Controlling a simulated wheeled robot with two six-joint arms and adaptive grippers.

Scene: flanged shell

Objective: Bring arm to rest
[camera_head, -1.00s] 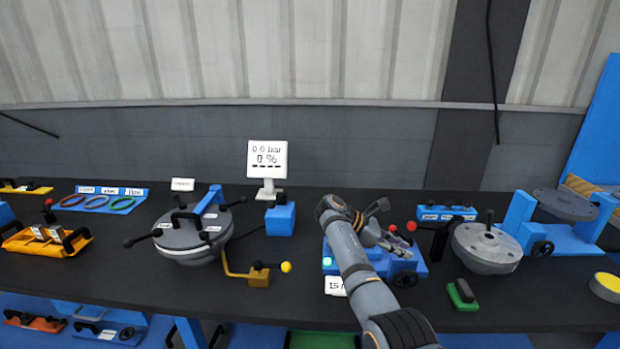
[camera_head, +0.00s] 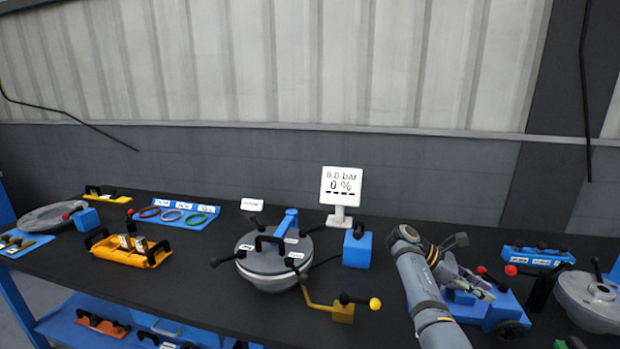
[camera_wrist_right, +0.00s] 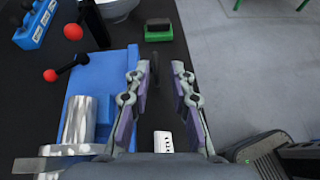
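My right arm reaches in from the lower right in the head view. Its gripper (camera_head: 468,278) is over the blue device (camera_head: 502,308) with red-tipped levers. In the right wrist view the two fingers of this gripper (camera_wrist_right: 162,92) stand apart with nothing between them. The blue device (camera_wrist_right: 98,85) lies left of the fingers there, with a shiny metal cylinder (camera_wrist_right: 88,122) at its near end. A small white label (camera_wrist_right: 163,141) shows on the dark table below the gap. My left gripper is not in view.
A grey flanged shell (camera_head: 272,262) with black handles stands mid-table. A display (camera_head: 341,186) reads 0.0 bar, 0 %. Coloured rings (camera_head: 172,215), a yellow tray (camera_head: 130,252) and a blue rack (camera_head: 538,257) are on the black table. A green-based block (camera_wrist_right: 158,30) lies beyond the fingers.

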